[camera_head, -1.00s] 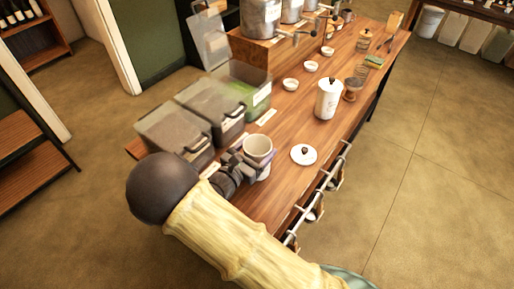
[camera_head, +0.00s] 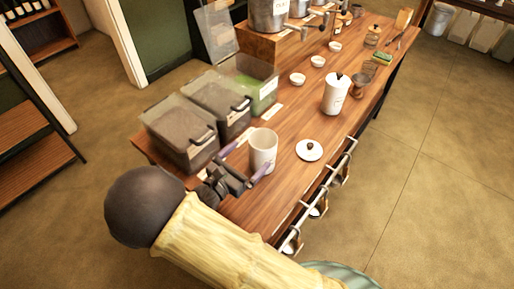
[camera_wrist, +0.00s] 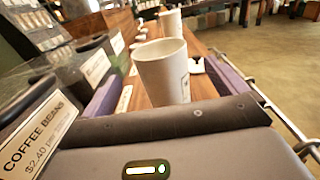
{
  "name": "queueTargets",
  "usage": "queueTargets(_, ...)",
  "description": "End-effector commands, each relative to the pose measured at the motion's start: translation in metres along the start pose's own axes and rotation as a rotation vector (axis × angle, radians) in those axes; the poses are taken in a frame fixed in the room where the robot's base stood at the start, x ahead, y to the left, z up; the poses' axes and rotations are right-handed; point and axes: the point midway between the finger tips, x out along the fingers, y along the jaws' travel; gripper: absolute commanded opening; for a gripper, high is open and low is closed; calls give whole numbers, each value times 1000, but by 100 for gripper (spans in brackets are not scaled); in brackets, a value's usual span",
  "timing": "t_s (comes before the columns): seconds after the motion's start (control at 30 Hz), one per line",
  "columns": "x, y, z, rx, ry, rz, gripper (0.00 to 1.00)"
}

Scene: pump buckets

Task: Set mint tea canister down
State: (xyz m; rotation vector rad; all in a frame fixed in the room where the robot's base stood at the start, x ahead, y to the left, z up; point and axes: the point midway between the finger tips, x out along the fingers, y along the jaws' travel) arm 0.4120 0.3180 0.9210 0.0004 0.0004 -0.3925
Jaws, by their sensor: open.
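The open white canister (camera_head: 263,153) stands upright and lidless on the wooden counter, near its close end. It also shows in the wrist view (camera_wrist: 165,75), with a label partly seen on its right side. My gripper (camera_head: 246,160) is open, with one purple finger on each side of the canister. In the wrist view my gripper (camera_wrist: 170,92) shows gaps between the fingers and the canister. A white lid with a dark knob (camera_head: 309,151) lies on the counter to the right of the canister. Which tea it holds cannot be read.
Dark lidded bins (camera_head: 183,128) line the counter's left side; the nearest is labelled coffee beans (camera_wrist: 40,125). A lidded white canister (camera_head: 336,95) stands farther back beside a brown cup (camera_head: 360,86). A metal rail (camera_head: 325,190) runs along the right edge.

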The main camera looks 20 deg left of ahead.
Motion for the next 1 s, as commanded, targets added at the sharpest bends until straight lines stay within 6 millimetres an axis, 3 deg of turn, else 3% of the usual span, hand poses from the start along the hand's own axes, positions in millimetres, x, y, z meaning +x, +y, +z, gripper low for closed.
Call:
queueTargets(0.13, -28, 1, -1, 1, 1, 4, 98)
queueTargets(0.3, -44, 0, 0, 0, 0, 2, 98)
queueTargets(1.0, -44, 0, 0, 0, 0, -1, 98)
